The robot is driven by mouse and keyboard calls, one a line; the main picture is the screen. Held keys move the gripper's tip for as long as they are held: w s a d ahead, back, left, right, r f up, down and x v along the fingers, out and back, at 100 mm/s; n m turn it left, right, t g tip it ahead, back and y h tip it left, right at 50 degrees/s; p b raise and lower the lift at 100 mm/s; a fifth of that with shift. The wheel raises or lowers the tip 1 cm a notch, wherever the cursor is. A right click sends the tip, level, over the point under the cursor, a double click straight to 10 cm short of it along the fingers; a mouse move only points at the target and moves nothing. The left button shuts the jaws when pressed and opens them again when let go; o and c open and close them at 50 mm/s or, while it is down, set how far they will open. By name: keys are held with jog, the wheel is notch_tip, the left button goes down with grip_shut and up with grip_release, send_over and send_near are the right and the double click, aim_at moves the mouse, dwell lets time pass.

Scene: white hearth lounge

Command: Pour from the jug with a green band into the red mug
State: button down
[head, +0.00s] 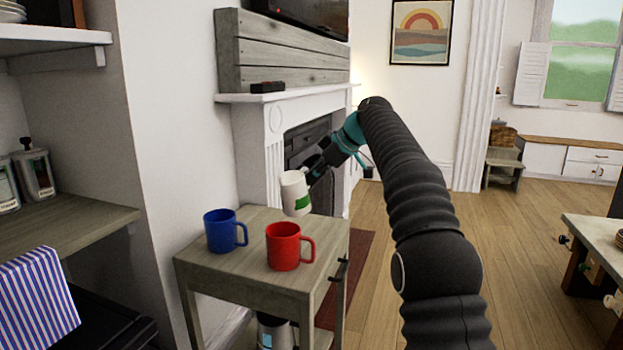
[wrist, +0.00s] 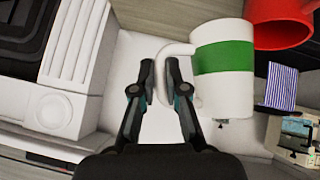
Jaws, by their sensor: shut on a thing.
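The white jug with a green band (head: 294,191) is in the air just above the far edge of the small wooden table, slightly tilted. My gripper (head: 317,166) is shut on its handle, from the right in the head view. In the wrist view the jug (wrist: 224,98) is right of my fingers (wrist: 160,82), with its handle between them. The red mug (head: 283,250) stands upright on the table, nearer than the jug and lower. It also shows at the top right of the wrist view (wrist: 278,20).
A blue mug (head: 222,231) stands on the table (head: 240,267) to the left of the red mug. A white fireplace (head: 262,140) with a mantel is behind.

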jog(key=r+t, duration=0.1)
jog(key=n+t, duration=0.1)
jog(key=r+t+h, duration=0.1)
jog(key=shift+s+a+r+n, duration=0.1)
jog(key=shift+s+r+n, duration=0.15)
jog(key=shift+r+n, duration=0.15)
dwell(0.4)
jog(key=shift+b, duration=0.35)
jog(key=shift+s+r+t, duration=0.1)
jog(key=shift+s+t, duration=0.05)
jog(key=shift+t, duration=0.15)
jog(key=shift+r+b, duration=0.1)
jog(key=shift+b, duration=0.45)
jog(key=shift+s+n+t+b, duration=0.15)
jog(key=shift+n+t+b, duration=0.15)
jog(key=shift+b, duration=0.45)
jog(key=shift+r, duration=0.1)
jog(key=shift+s+h+b, duration=0.15)
jog(key=shift+h+b, duration=0.15)
jog(key=shift+b, duration=0.25)
